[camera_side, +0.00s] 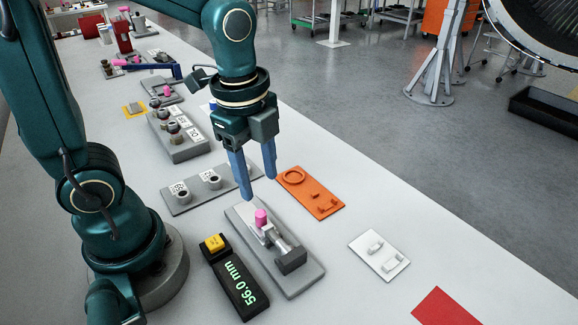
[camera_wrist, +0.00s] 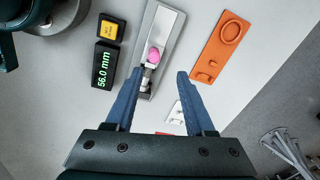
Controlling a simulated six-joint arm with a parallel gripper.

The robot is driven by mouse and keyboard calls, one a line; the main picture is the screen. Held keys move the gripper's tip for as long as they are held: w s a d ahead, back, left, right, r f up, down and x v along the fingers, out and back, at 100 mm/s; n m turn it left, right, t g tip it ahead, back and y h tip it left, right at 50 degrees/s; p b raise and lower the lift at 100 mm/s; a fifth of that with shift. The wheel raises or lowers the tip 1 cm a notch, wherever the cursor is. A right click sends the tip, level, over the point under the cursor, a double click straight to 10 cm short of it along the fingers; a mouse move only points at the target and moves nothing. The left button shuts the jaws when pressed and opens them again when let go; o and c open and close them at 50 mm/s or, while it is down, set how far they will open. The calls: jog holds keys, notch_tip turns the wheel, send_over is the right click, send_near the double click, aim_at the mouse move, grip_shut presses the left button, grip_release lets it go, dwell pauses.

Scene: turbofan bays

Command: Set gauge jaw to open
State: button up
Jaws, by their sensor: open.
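The gauge (camera_side: 275,248) is a grey base plate with a metal slide and a dark end block, lying on the white table. A pink knob (camera_side: 261,217) stands on its jaw; it also shows in the wrist view (camera_wrist: 154,54). A black readout (camera_side: 236,280) beside it reads 56.0 mm and has a yellow button (camera_side: 214,243) at its end. My gripper (camera_side: 258,188) is open and empty, above the table near the gauge's far end. In the wrist view my gripper's blue fingers (camera_wrist: 153,86) point toward the gauge, apart from the knob.
An orange tray (camera_side: 311,193) lies right of the gauge, with a white plate (camera_side: 379,254) and a red square (camera_side: 445,307) nearer the front. A grey block with two holes (camera_side: 197,189) and a block with several fittings (camera_side: 178,136) stand to the left. Bare table surrounds the white plate.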

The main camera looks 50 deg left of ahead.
aim_at(260, 212)
notch_tip(260, 212, down, 2)
jog(key=shift+s+f+g, duration=0.1)
jog(key=shift+g, duration=0.4)
jog(key=shift+f, duration=2.35)
grip_shut()
